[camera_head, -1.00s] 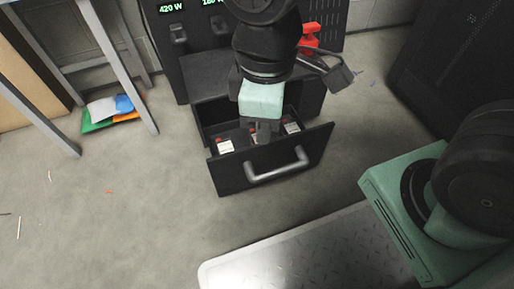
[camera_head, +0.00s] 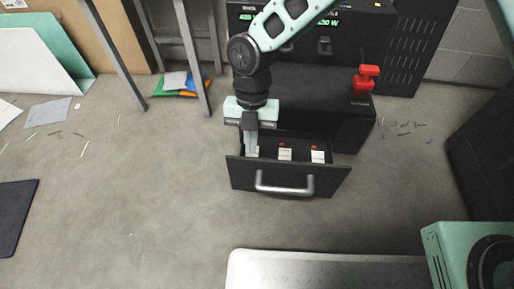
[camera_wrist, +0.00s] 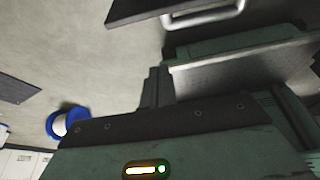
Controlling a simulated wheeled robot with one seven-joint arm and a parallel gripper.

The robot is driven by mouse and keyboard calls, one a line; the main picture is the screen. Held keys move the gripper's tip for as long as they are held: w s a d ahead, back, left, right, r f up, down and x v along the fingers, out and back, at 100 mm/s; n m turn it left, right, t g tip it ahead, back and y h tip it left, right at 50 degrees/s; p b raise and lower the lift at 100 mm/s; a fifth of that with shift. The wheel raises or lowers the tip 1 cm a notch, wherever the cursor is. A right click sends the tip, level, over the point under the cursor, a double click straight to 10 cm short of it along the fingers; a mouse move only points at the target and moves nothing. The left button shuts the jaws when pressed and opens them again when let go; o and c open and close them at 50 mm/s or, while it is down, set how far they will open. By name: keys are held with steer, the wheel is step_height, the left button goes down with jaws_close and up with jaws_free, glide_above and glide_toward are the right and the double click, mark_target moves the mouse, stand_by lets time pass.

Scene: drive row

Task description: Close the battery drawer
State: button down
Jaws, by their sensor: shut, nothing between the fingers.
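The black battery drawer (camera_head: 240,178) is pulled out of its black cabinet, with its front panel and silver bar handle (camera_head: 285,189) facing me. Several batteries with white labels (camera_head: 318,156) and red caps stand inside. My gripper (camera_head: 251,152) is shut and empty, pointing down at the drawer's left end, close to the top edge of the front panel. I cannot tell whether it touches the panel. In the wrist view my shut fingers (camera_wrist: 156,88) show below the dark drawer front (camera_wrist: 140,10) and its handle (camera_wrist: 205,18).
The cabinet top (camera_head: 315,92) is behind the drawer, with a red object (camera_head: 366,80) at its right. A metal-legged table (camera_head: 190,55) stands at left over coloured packets (camera_head: 180,84). A blue-rimmed round object (camera_wrist: 66,121) shows in the wrist view. Floor left of the drawer is largely clear.

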steer(key=b+x, duration=0.7)
steer(key=x, duration=0.3)
steer(key=shift+w+d+r+b, duration=0.1)
steer(key=shift+w+b, duration=0.4)
steer(key=shift+w, duration=0.5)
steer(key=shift+w+d+r+b, duration=0.15)
steer(key=shift+w+b, duration=0.3)
steer(key=shift+w, duration=0.6)
steer(key=shift+w+a, duration=0.1)
